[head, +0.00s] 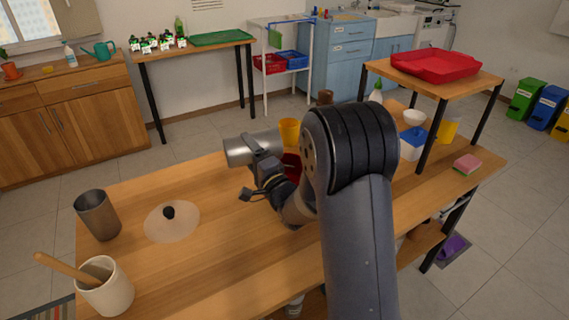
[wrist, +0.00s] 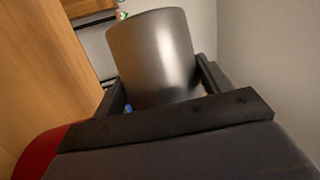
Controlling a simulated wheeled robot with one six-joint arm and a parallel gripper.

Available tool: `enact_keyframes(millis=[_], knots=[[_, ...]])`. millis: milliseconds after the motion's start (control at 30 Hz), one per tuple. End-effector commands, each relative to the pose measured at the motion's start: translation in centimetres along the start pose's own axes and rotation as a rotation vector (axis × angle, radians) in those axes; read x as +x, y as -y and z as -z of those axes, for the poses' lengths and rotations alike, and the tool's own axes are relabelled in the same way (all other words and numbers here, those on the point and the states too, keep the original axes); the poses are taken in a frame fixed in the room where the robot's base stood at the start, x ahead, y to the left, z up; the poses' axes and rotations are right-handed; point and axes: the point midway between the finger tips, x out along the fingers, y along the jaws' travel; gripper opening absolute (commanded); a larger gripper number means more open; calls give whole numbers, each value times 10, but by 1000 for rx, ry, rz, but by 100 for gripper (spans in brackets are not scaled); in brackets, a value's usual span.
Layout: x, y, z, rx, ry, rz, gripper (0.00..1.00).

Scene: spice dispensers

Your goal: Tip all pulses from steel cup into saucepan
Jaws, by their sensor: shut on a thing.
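A steel cup (head: 240,151) is held in the air above the table, tipped onto its side and lying nearly level in the head view. My gripper (head: 264,170) is shut on it. In the wrist view the cup (wrist: 152,58) sits between the two black fingers. No pulses can be seen, and the cup's inside is hidden. A red item (head: 291,165), perhaps the saucepan, shows partly behind my wrist; most of it is hidden by my arm. Red also shows at the lower left of the wrist view (wrist: 38,152).
A second metal cup (head: 97,216), a clear lid with a black knob (head: 170,222) and a cream crock with a wooden utensil (head: 106,288) stand at the table's left. A yellow cup (head: 289,131) stands behind. A raised shelf with a red tray (head: 436,66) is at right.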

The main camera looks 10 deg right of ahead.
Motion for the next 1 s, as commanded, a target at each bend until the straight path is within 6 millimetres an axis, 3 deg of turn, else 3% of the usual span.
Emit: enact_keyframes(millis=[1000], knots=[[1, 11, 7, 127, -32, 42, 45]])
